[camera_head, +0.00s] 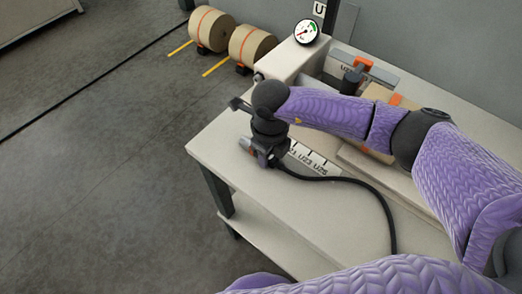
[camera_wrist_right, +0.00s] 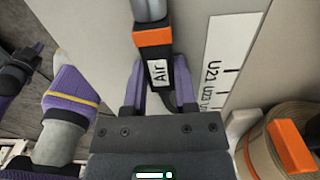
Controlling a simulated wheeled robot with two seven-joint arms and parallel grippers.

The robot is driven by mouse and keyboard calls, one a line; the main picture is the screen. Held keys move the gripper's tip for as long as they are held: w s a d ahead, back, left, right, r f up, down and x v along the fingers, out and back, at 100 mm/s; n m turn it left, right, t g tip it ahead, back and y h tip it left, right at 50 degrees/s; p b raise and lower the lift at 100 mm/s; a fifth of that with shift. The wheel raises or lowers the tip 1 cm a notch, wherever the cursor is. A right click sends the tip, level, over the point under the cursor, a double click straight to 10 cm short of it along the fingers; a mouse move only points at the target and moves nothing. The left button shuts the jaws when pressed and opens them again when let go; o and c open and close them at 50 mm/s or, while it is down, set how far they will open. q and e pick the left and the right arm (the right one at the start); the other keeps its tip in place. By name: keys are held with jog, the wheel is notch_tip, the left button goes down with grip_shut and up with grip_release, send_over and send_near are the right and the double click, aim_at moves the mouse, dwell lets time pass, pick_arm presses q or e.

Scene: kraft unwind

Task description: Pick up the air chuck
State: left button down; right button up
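The air chuck (camera_wrist_right: 157,62) has a grey end, an orange band and a black body with an "Air" label. In the head view its grey tip (camera_head: 245,144) shows just left of my right gripper (camera_head: 264,150), low at the table's left part. In the right wrist view the purple fingers of my right gripper (camera_wrist_right: 160,88) stand on either side of the black body, very close to it. Whether both fingers press on it cannot be told. A black hose (camera_head: 365,186) runs from the chuck to the right and over the tabletop.
The pale table (camera_head: 300,222) has clear room at its front left. A label strip (camera_head: 317,162) lies beside the chuck. A box with a gauge (camera_head: 306,32) and a kraft roll (camera_wrist_right: 262,150) stand farther back and right. Two rolls (camera_head: 211,29) lie on the floor.

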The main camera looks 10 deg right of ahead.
grip_shut()
notch_tip(320, 180, up, 10)
jog(key=shift+f+p, duration=0.2)
jog(key=shift+p, duration=1.05)
jog(key=shift+r, duration=0.2)
